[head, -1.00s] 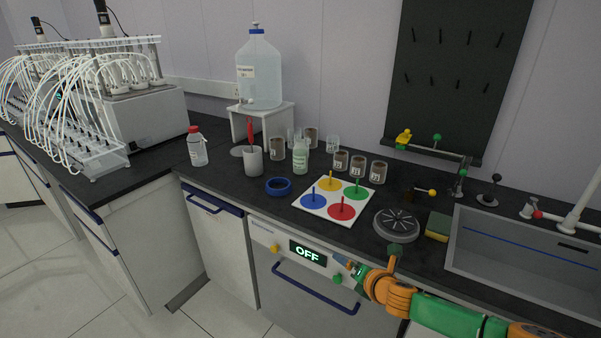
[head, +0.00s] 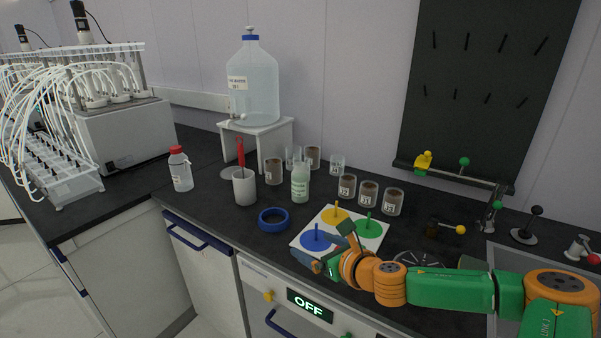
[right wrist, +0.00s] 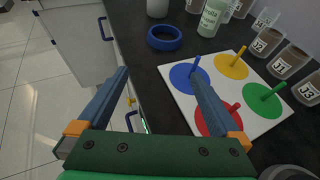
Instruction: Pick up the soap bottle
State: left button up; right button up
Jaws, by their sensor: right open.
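The soap bottle, a pale green bottle with a printed label (head: 300,184), stands upright on the dark counter among the beakers. Its lower part also shows at the top of the right wrist view (right wrist: 213,18). My right gripper (head: 322,249) is open and empty, over the front of the counter by the colored-disc board. It is in front of the bottle, towards me, and well apart from it. In the right wrist view its two fingers (right wrist: 158,78) are spread wide with nothing between them. My left gripper is not in view.
The white board with colored pegs (head: 299,240) and a blue ring (head: 273,219) lie before the bottle. A white cup (head: 244,187) stands left of it. Labelled jars (head: 368,193) stand right. A red-capped bottle (head: 181,171) stands further left.

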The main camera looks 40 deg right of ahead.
aim_at(299, 175)
jog(key=i+l, duration=0.75)
